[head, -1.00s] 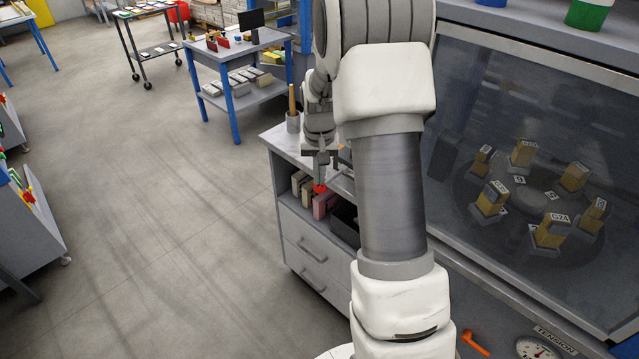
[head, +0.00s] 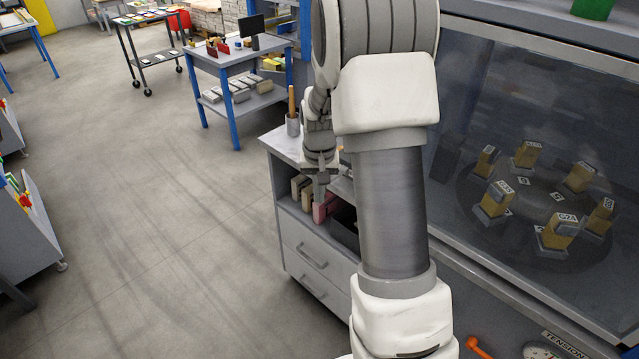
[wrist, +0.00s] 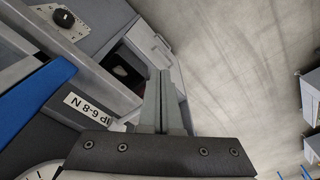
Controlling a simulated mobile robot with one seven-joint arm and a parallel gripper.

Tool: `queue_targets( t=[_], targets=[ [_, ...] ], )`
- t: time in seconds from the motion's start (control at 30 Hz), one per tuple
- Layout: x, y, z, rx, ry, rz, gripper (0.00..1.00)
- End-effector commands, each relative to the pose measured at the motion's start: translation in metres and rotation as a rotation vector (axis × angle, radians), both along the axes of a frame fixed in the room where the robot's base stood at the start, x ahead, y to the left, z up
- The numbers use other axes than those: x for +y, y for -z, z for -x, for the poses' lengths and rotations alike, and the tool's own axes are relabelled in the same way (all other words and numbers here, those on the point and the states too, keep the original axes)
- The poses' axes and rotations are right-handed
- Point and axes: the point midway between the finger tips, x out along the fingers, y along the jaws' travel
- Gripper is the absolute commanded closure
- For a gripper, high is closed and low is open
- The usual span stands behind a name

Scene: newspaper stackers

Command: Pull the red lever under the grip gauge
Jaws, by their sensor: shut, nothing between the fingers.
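My gripper (head: 320,190) is shut and empty, with its fingers pointing down in front of the grey cabinet in the head view. In the wrist view its two fingers (wrist: 161,100) are pressed together. A label (wrist: 86,107) reading "IP 6-8 N", partly cut off, is left of the fingers. Part of a white gauge dial (wrist: 38,172) shows at the lower left corner. I cannot make out the red lever in either present view; my gripper or arm may hide it.
The grey cabinet (head: 318,254) has drawers and an open shelf holding a pink box (head: 326,207). An orange lever (head: 478,346) is near the "TENSION" label (head: 566,342) at lower right. A glass-fronted machine (head: 450,110) stands right. The floor (head: 150,220) left is clear.

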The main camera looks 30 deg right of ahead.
Motion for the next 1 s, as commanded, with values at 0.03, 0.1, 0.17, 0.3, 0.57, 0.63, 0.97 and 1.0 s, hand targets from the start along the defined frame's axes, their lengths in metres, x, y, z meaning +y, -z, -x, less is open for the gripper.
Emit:
queue_targets(
  t=[0.03, 0.1, 0.17, 0.3, 0.57, 0.63, 0.97, 1.0],
  targets=[
    [0.002, -0.002, 0.004, -0.002, 0.000, 0.001, 1.00],
    [0.003, -0.003, 0.007, -0.002, 0.000, 0.001, 1.00],
    [0.003, -0.003, 0.007, -0.002, 0.001, 0.001, 1.00],
    [0.003, -0.003, 0.006, -0.003, 0.001, 0.001, 1.00],
    [0.003, -0.021, 0.007, -0.007, 0.001, 0.002, 1.00],
    [0.004, -0.035, 0.008, -0.009, 0.001, 0.003, 1.00],
    [0.007, -0.116, 0.015, -0.009, 0.000, 0.003, 1.00],
    [0.008, -0.125, 0.016, -0.009, 0.000, 0.003, 1.00]
  ],
)
